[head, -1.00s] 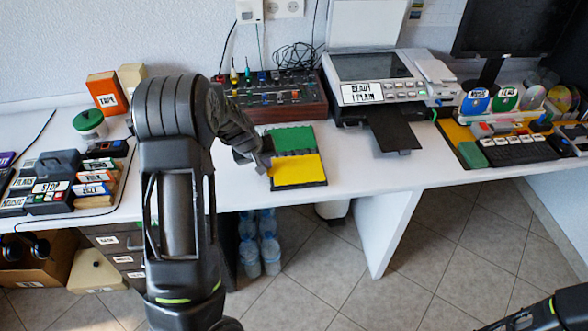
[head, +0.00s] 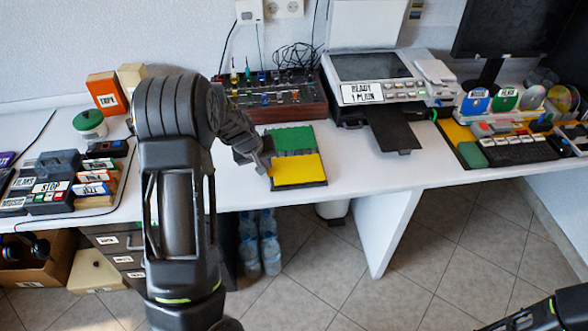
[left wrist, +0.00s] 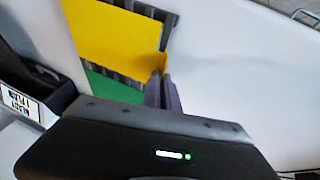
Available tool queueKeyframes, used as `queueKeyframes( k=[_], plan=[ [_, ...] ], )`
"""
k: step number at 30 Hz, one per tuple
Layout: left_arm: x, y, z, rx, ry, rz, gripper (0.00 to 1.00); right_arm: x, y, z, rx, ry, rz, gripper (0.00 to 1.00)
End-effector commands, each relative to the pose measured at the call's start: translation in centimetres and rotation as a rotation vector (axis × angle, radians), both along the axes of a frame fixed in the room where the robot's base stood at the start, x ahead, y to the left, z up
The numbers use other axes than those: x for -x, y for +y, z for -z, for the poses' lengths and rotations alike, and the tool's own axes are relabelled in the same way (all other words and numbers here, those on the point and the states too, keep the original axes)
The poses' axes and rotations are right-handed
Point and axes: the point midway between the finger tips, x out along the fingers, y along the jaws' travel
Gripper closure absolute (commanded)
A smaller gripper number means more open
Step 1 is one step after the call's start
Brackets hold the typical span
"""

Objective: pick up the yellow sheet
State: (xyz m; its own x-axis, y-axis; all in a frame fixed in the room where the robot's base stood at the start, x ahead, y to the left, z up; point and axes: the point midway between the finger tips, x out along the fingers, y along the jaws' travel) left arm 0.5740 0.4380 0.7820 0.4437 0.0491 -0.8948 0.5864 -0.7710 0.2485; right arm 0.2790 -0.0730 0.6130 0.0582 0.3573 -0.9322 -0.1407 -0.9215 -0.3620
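The yellow sheet (head: 297,171) lies on a dark ribbed tray (head: 318,152) near the front edge of the white table, in front of a green sheet (head: 290,139). My left gripper (head: 266,171) is at the left edge of the yellow sheet. In the left wrist view the two fingers (left wrist: 163,78) are close together at the edge of the yellow sheet (left wrist: 118,42), which bends slightly between the tips; the gripper looks shut on it. The green sheet also shows in the left wrist view (left wrist: 108,88). Only part of my right arm shows at the lower right; its gripper is out of view.
A mixer with knobs (head: 275,97) stands behind the sheets. A printer (head: 375,85) with a black output tray (head: 392,130) stands to the right. My left forearm hides part of the table to the left. The table's front edge is close to the yellow sheet.

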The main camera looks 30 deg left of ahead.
Motion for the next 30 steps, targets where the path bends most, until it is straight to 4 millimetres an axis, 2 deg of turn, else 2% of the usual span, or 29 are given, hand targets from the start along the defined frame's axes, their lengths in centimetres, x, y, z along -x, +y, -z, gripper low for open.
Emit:
queueKeyframes(
  k=[10, 14, 17, 27, 30],
  plan=[
    [0.0, 0.0, 0.0, 0.000, 0.001, 0.001, 1.00, 0.0, 0.0, 0.0, 0.000, 0.000, 0.000, 1.00],
    [0.0, 0.0, -0.8, -0.002, -0.001, 0.002, 1.00, 0.0, 0.0, -0.1, 0.000, 0.000, 0.000, 1.00],
    [-0.1, 0.0, -2.1, -0.001, -0.003, 0.002, 1.00, 0.0, 0.0, -0.2, 0.000, 0.000, 0.000, 1.00],
    [-0.1, 0.0, -8.4, -0.001, -0.004, 0.001, 1.00, 0.0, 0.0, -0.6, 0.000, 0.000, 0.000, 1.00],
    [-0.1, 0.0, -9.5, 0.000, -0.003, 0.001, 1.00, 0.0, 0.0, -0.6, 0.000, 0.000, 0.000, 1.00]
  ],
)
